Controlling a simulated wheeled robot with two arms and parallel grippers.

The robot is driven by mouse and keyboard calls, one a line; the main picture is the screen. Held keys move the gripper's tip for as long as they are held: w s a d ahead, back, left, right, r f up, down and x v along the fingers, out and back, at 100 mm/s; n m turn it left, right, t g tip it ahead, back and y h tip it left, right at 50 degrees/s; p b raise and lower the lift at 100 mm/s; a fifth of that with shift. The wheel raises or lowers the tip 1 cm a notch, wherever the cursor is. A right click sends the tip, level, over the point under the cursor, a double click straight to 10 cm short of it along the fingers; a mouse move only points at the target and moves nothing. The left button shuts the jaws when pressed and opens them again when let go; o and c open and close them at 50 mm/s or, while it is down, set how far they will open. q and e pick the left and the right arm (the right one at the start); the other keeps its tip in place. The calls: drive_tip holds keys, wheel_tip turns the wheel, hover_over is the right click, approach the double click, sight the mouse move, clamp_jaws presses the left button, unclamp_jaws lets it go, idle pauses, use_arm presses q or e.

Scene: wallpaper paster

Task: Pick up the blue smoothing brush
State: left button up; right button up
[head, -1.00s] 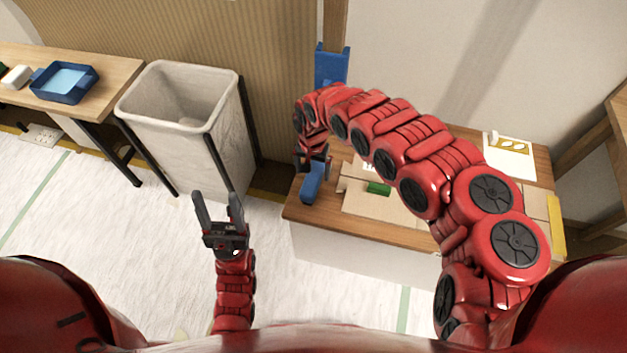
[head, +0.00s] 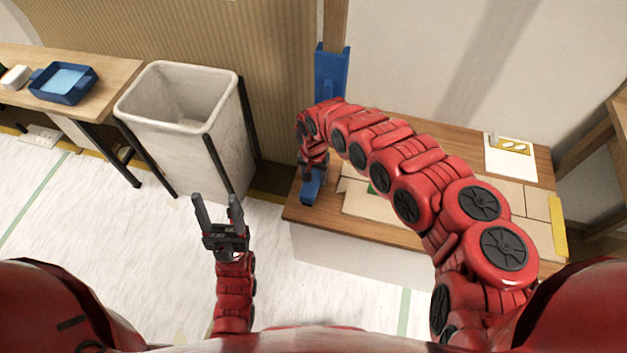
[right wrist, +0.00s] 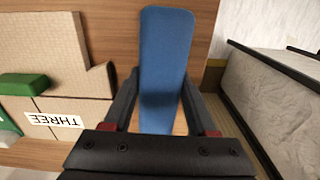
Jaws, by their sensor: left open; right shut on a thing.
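The blue smoothing brush (head: 311,190) is at the left edge of the wooden table, under my right gripper (head: 312,172). In the right wrist view the blue brush (right wrist: 165,70) stands out between the two dark fingers of my right gripper (right wrist: 160,95), which are shut on it. Whether it is lifted clear of the table top I cannot tell. My left gripper (head: 218,212) is open and empty, in front of the bin and above the floor.
The table (head: 330,227) carries cardboard pieces (head: 375,205), a green block (right wrist: 30,84), a label reading THREE (right wrist: 53,126) and a white sheet (head: 511,160). A whitish bin (head: 180,140) stands left of it. A blue tray (head: 64,83) sits on the left bench. A blue holder (head: 331,75) is behind.

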sight(314, 174)
clamp_jaws()
drive_tip(key=shift+r, duration=0.55)
wheel_tip(314, 174, up, 3)
drive_tip(key=shift+w+d+r+p, duration=0.1)
drive_tip(key=shift+p, duration=0.45)
drive_tip(key=s+p, duration=0.1)
drive_tip(key=s, duration=0.1)
drive_tip(key=s+p, duration=0.1)
drive_tip(key=s, duration=0.2)
drive_tip(key=s+p, duration=0.1)
drive_tip(key=s, duration=0.1)
drive_tip(key=shift+s+r, duration=0.3)
drive_tip(key=shift+s, duration=0.05)
drive_tip(key=s+p, duration=0.8)
drive_tip(key=shift+s+p, duration=0.3)
drive_tip(key=shift+p, duration=0.1)
